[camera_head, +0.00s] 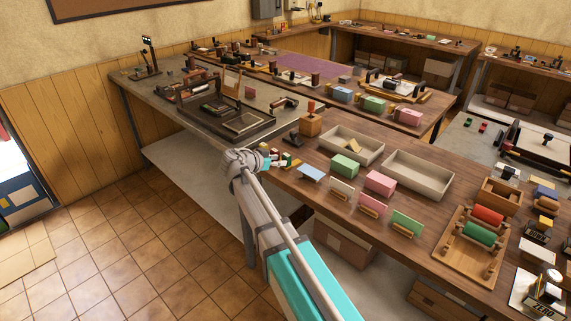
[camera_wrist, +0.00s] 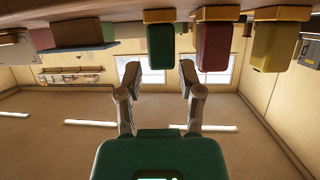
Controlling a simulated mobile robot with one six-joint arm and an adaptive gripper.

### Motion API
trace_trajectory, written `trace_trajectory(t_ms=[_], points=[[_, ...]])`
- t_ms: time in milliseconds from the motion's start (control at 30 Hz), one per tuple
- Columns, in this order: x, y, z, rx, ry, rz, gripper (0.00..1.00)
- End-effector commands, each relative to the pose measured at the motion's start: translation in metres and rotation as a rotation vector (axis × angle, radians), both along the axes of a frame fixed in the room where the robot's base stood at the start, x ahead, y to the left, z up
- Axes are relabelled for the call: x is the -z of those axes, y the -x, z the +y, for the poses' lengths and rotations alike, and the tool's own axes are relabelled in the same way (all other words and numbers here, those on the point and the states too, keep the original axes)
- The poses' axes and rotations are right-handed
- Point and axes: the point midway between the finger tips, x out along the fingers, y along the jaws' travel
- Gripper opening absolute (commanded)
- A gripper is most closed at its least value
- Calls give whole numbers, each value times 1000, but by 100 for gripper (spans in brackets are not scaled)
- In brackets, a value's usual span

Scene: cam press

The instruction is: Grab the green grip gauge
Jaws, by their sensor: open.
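In the wrist view, where the room appears upside down, a dark green block (camera_wrist: 160,47) that looks like the green grip gauge is in front of my gripper (camera_wrist: 160,74). It lines up with the gap between the fingers, which are apart and empty. A red block (camera_wrist: 213,46) and a yellow block (camera_wrist: 273,46) stand in a row to its right, each on a brass-coloured base. In the head view my gripper (camera_head: 270,159) is at the front edge of the wooden bench, close to small coloured pieces (camera_head: 287,158). The arm and gripper partly hide them there.
Nearby on the bench (camera_head: 335,217) are a blue plate (camera_head: 311,173), several upright coloured cards, an open beige tray (camera_head: 350,145) and a wooden block with a red-topped handle (camera_head: 310,122). A dark press fixture (camera_head: 225,112) stands further left. The floor in front is clear.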

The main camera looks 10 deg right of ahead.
Motion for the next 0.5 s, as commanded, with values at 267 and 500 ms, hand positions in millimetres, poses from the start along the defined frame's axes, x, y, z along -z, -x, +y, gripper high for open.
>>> trace_trajectory(t_ms=[267, 500], points=[[6, -5, -8, 1, 0, 0, 49], [19, -18, -29, 4, 0, -1, 49]])
